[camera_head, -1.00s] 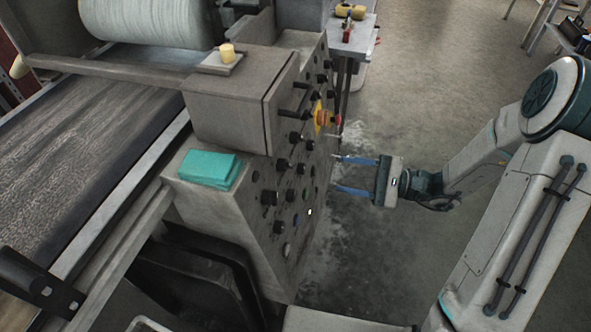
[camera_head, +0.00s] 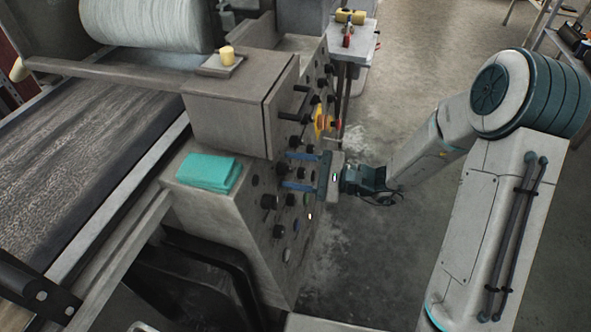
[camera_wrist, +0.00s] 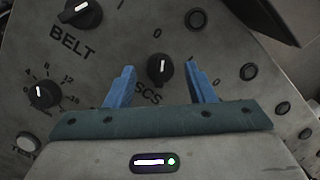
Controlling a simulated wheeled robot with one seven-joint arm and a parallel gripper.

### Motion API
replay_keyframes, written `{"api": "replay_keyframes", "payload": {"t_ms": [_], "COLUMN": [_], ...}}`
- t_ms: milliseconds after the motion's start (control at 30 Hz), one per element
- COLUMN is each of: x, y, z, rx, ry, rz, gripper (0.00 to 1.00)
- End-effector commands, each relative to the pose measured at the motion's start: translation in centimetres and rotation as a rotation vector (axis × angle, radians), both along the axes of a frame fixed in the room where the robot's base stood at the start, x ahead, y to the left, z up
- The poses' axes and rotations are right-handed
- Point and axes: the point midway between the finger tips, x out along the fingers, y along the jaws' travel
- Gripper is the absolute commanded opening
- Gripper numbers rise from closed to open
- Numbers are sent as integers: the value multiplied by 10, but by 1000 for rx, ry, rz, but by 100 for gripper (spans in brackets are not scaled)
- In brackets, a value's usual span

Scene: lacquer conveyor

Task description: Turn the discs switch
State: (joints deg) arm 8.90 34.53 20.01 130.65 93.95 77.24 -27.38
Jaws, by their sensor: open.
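The discs switch (camera_wrist: 159,69) is a black rotary knob with a white pointer line, on the grey control panel. Its label is partly hidden behind my gripper, and only "SCS" shows. The pointer line stands about upright in the wrist view, near a printed "0". My gripper (camera_wrist: 159,76) is open, with one blue finger to the left of the knob and one to the right. Gaps show between the knob and both fingers. In the head view my gripper (camera_head: 288,170) is at the panel face, its fingers reaching in among the knobs.
The BELT knob (camera_wrist: 82,12) and a numbered dial (camera_wrist: 43,95) lie left of the switch. Dark round buttons (camera_wrist: 196,19) lie to the right. A yellow and red emergency stop (camera_head: 320,120) sits above my gripper. A teal cloth (camera_head: 208,172) lies on the cabinet ledge.

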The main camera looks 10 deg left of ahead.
Motion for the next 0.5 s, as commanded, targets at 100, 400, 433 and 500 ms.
{"api": "replay_keyframes", "payload": {"t_ms": [100, 400, 433, 500], "x": [0, 0, 0, 0], "y": [0, 0, 0, -1], "z": [0, 0, 0, 1], "rx": [0, 1, 1, 1], "ry": [0, 3, 6, 16], "rz": [0, -1, -1, -3], "gripper": [38, 5, 5, 5]}}
